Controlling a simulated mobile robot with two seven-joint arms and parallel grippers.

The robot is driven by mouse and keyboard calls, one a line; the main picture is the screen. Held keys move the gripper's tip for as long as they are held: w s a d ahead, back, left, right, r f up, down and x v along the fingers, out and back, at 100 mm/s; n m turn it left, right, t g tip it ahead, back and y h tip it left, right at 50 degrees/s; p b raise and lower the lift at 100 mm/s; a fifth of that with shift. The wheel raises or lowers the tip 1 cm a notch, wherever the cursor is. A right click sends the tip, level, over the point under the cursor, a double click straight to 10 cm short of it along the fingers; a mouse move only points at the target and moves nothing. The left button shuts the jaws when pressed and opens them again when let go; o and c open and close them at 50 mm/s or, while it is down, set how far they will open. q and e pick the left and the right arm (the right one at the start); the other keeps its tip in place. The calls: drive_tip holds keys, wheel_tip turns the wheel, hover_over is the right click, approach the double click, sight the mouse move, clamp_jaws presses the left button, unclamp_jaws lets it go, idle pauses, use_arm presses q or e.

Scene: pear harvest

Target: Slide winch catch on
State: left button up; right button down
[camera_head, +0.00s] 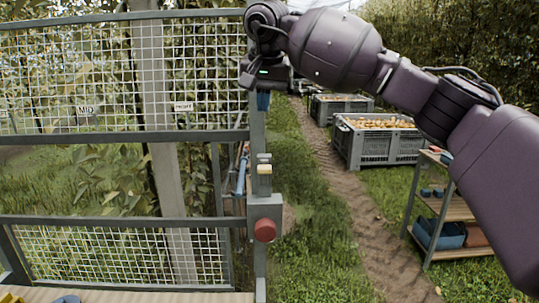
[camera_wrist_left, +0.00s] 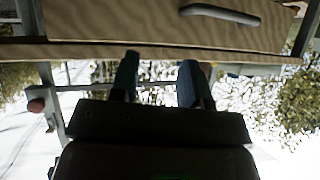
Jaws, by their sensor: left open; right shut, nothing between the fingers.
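A grey upright post (camera_head: 258,130) carries a small cream-yellow piece on a grey plate (camera_head: 264,168), which looks like the winch catch. A round red knob (camera_head: 265,230) sits lower on a grey box on the same post. My right gripper (camera_head: 263,101) is shut and empty, pointing down at the top of the post, above the cream piece and apart from it. My left gripper (camera_wrist_left: 158,82) shows only in the left wrist view, open with nothing between its fingers, near the edge of a wooden board (camera_wrist_left: 120,50).
Metal frames with wire mesh (camera_head: 70,70) fill the left side. Crates of fruit (camera_head: 383,145) stand along a dirt path at the back. A shelf rack (camera_head: 450,208) stands at the right. A drawer handle (camera_wrist_left: 220,13) shows in the wrist view.

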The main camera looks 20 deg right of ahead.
use_arm(q)
drive_tip(key=shift+s+a, duration=0.15)
drive_tip(key=shift+a, duration=0.2)
use_arm(e)
drive_tip(key=shift+s+n+g, duration=0.3)
drive_tip(key=shift+s+n, duration=0.15)
drive_tip(key=shift+n, duration=0.35)
use_arm(q)
drive_tip(key=shift+s, duration=0.1)
use_arm(e)
drive_tip(key=shift+a, duration=0.15)
drive_tip(key=p, duration=0.2)
approach(265, 166)
drive_tip(key=x, duration=0.5)
drive_tip(key=shift+w, duration=0.15)
drive_tip(key=shift+f, duration=0.65)
use_arm(q)
drive_tip(key=shift+s+r, duration=0.1)
drive_tip(key=shift+r, duration=0.5)
use_arm(e)
drive_tip(key=shift+f, duration=0.2)
use_arm(q)
drive_tip(key=shift+f, duration=0.1)
use_arm(e)
drive_tip(key=shift+f, duration=0.1)
